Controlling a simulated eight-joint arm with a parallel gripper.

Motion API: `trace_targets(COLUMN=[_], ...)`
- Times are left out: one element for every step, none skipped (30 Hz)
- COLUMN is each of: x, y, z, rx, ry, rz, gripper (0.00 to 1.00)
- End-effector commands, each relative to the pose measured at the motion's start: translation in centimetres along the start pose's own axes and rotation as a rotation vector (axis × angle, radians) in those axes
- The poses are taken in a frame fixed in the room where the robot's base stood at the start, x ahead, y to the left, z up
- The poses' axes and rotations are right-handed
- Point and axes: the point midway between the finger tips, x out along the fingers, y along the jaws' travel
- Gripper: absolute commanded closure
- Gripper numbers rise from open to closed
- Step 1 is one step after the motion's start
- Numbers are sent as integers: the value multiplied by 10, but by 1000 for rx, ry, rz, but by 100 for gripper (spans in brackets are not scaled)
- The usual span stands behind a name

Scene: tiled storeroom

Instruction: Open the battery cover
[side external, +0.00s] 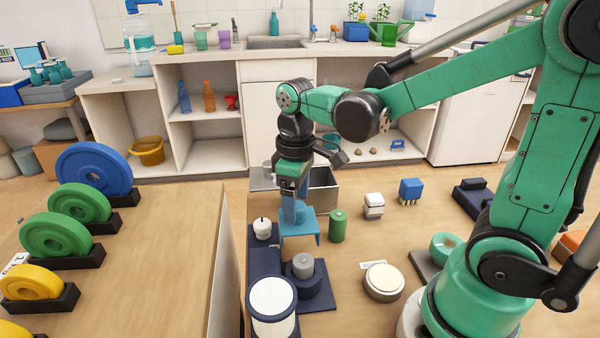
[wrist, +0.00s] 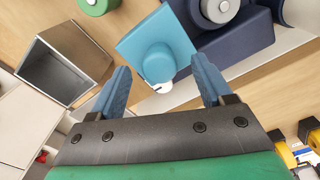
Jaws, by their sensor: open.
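The light blue cover (side external: 300,226) with a round raised knob is at the left of the work table, behind a dark blue holder (side external: 318,299) in which a grey battery (side external: 303,262) stands. My gripper (side external: 293,212) is above the cover, pointing down. In the wrist view the cover (wrist: 143,42) and its knob (wrist: 158,62) lie ahead, between the lines of my spread blue fingers (wrist: 163,84). The fingers look empty. I cannot tell whether they touch the knob. The cover's hinge does not show.
A green cylinder (side external: 338,226) stands just right of the cover. A metal bin (side external: 323,190) is behind. A white-topped cylinder (side external: 272,300) is in front, and a round white-topped disc (side external: 383,280) is to the right. The table has clear room between these.

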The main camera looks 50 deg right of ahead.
Motion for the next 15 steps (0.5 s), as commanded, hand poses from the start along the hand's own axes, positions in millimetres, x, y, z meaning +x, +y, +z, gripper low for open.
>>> trace_targets(x=[-7, -11, -16, -20, -23, -27, -30, -32, -35, -36, -38, -39, -40, -40, -40], y=[0, 0, 0, 0, 0, 0, 0, 0, 0, 0, 0, 0, 0, 0, 0], z=[0, 1, 1, 0, 0, 0, 0, 0, 0, 0, 0, 0, 0, 0, 0], rx=[0, 0, 0, 0, 0, 0, 0, 0, 0, 0, 0, 0, 0, 0, 0], ry=[0, 0, 0, 0, 0, 0, 1, 1, 1, 1, 1, 1, 1, 1, 1], rz=[0, 0, 0, 0, 0, 0, 0, 0, 0, 0, 0, 0, 0, 0, 0], gripper=[27, 27, 27, 27, 27, 27, 27, 27, 27, 27, 27, 27, 27, 27, 27])
